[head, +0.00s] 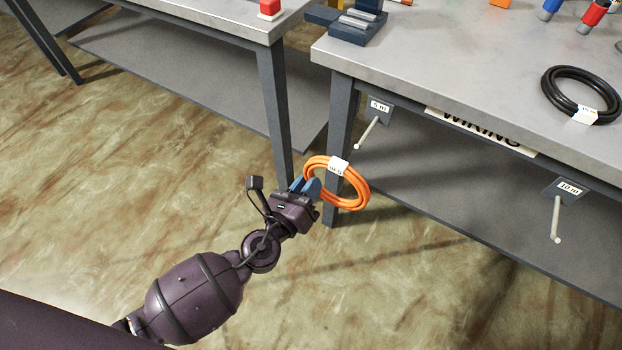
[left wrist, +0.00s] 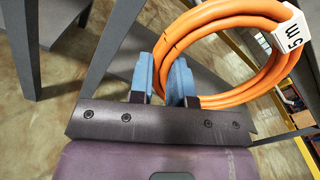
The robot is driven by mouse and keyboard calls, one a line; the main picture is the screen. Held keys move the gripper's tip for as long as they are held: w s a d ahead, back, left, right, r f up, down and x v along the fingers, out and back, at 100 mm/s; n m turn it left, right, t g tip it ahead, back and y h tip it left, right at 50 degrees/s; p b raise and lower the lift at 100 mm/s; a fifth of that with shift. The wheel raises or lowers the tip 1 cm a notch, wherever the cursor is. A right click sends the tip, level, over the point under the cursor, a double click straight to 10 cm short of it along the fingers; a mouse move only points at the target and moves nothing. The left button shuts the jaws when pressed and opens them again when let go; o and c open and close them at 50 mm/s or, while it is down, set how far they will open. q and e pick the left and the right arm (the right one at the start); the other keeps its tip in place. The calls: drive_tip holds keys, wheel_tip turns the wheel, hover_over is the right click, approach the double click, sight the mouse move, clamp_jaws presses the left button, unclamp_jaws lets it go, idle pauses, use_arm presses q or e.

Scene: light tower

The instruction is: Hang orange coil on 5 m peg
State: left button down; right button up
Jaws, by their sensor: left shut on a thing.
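The orange coil (head: 352,201) has a white tag and hangs in the air from my left gripper (head: 306,188), left of and below the 5 m peg. My left gripper is shut on the coil's near side. In the left wrist view the blue fingers (left wrist: 173,82) pinch the orange coil (left wrist: 222,22), whose tag reads 5 m. The 5 m peg (head: 367,133) is a pale rod sticking out from a grey plate under the right table's front edge. The coil is apart from this peg. My right gripper does not show.
The 10 m peg (head: 556,220) sits farther right, bare, on the same table (head: 440,65). A black coil (head: 553,93) lies on the tabletop. A table leg (head: 338,130) stands close behind the orange coil. Open floor (head: 130,180) lies to the left.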

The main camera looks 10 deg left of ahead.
use_arm(q)
drive_tip(key=shift+s, duration=0.1)
drive_tip(key=shift+r, duration=0.1)
drive_tip(key=f+b+x, duration=0.3)
drive_tip(key=x, duration=1)
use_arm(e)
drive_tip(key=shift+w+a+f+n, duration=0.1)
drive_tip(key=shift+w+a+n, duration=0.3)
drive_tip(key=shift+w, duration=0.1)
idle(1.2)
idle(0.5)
